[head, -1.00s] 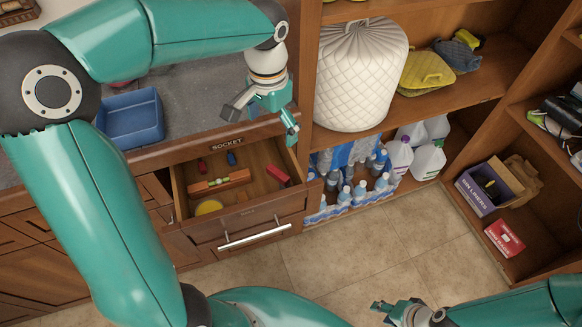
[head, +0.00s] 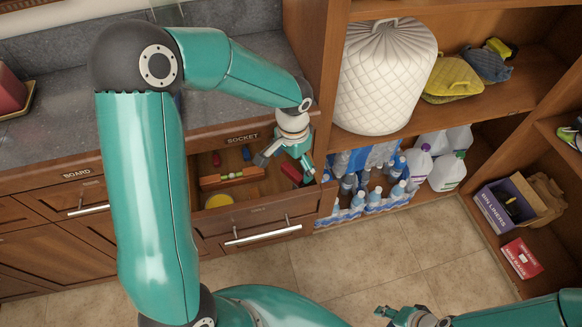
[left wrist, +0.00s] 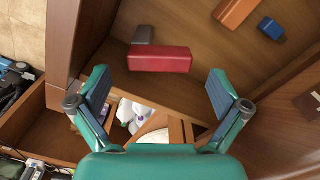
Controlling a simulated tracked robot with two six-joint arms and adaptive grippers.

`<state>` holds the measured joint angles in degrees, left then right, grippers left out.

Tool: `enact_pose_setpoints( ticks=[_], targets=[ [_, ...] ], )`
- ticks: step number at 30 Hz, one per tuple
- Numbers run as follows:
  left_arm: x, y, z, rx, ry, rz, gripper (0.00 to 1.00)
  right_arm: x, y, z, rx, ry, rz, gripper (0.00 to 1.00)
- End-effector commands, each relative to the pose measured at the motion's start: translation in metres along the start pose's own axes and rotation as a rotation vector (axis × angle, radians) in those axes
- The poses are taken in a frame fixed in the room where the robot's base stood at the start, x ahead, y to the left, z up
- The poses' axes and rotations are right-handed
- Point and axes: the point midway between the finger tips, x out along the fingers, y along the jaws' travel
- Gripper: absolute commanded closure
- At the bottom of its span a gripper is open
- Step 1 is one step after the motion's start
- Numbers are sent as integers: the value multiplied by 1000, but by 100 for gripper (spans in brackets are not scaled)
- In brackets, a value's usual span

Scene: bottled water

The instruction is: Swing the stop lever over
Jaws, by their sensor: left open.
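The open drawer (head: 257,212) under the SOCKET label holds a red bar (head: 291,173) at its right side. In the left wrist view the red bar (left wrist: 160,59) has a grey piece at one end; it may be the stop lever, but I cannot tell for sure. My left gripper (head: 286,165) is open and empty over the drawer's right part, close to the red bar. In the left wrist view the bar lies just beyond the gap between its fingers. My right gripper (head: 385,314) is at the bottom edge, with its opening unclear.
The drawer also holds an orange-brown block (head: 232,178), a yellow disc (head: 219,201) and small red and blue pieces. The cabinet's upright panel (head: 312,85) stands close right of my left gripper. Water bottles (head: 370,180) fill the low shelf. The floor (head: 350,255) is clear.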

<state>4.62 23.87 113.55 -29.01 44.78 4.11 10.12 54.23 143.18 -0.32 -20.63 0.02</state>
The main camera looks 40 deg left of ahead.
Motion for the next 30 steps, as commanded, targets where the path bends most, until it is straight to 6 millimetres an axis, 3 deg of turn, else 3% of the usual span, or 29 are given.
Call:
enact_pose_setpoints(
  ticks=[6,17,27,28,30],
  targets=[
    [22,0,0,-1,-1,0,0,0,0,0,0,0,0,60],
    [25,0,0,0,1,0,2,0,0,0,0,0,0,60],
    [25,0,-1,1,1,-1,58,0,0,0,0,0,0,60],
    [25,-8,2,-5,1,-1,60,0,0,0,1,1,0,60],
    [25,-3,1,-2,1,-1,60,1,0,0,0,0,0,60]
  ],
)
